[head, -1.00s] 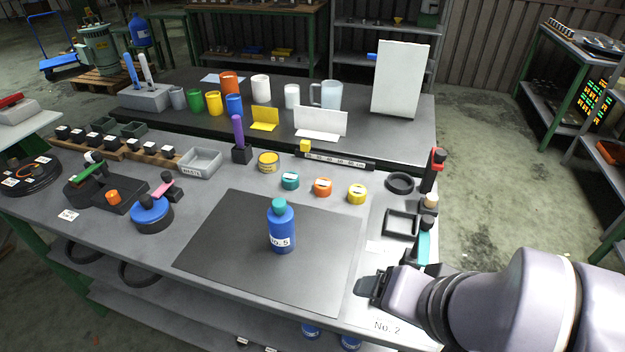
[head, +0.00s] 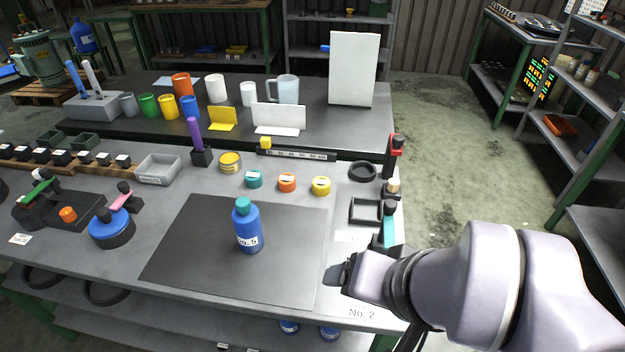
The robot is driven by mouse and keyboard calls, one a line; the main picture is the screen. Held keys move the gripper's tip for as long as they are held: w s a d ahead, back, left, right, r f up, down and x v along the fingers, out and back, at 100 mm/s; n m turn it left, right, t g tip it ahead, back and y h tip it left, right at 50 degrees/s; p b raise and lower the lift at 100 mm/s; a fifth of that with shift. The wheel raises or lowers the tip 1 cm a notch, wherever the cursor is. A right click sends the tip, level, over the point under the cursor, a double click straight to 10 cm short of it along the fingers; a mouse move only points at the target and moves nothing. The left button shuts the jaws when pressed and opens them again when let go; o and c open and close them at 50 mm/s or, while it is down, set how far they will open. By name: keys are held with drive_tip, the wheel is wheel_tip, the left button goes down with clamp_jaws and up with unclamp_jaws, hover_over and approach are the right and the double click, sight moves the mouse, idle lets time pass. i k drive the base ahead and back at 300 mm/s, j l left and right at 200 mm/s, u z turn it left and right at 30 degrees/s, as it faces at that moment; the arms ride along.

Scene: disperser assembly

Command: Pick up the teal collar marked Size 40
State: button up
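A teal collar (head: 253,179) with a white label lies on the grey table behind the dark mat. The label is too small to read. An orange collar (head: 287,183) and a yellow collar (head: 320,186) lie in a row to its right. My gripper (head: 348,272) is at the mat's right edge, to the right of and nearer than the teal collar, well apart from it. Its fingers are small and mostly hidden by the wrist, so I cannot tell whether they are open.
A blue bottle (head: 248,232) marked No. 5 with a teal cap stands on the dark mat (head: 190,255), between the near edge and the collars. A ruler strip (head: 300,154) lies behind the collars. Upright tools (head: 392,160) and a square black tray (head: 366,222) line the right side.

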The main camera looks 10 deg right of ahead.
sight(253, 178)
drive_tip(key=i+j+u, duration=0.1)
drive_tip(key=j+u, duration=0.25)
drive_tip(key=i+j+u, duration=0.1)
drive_tip(key=u, duration=0.3)
drive_tip(key=i+j+u, duration=0.15)
drive_tip(key=u, duration=0.2)
drive_tip(key=i+l, duration=0.05)
drive_tip(key=i, duration=0.05)
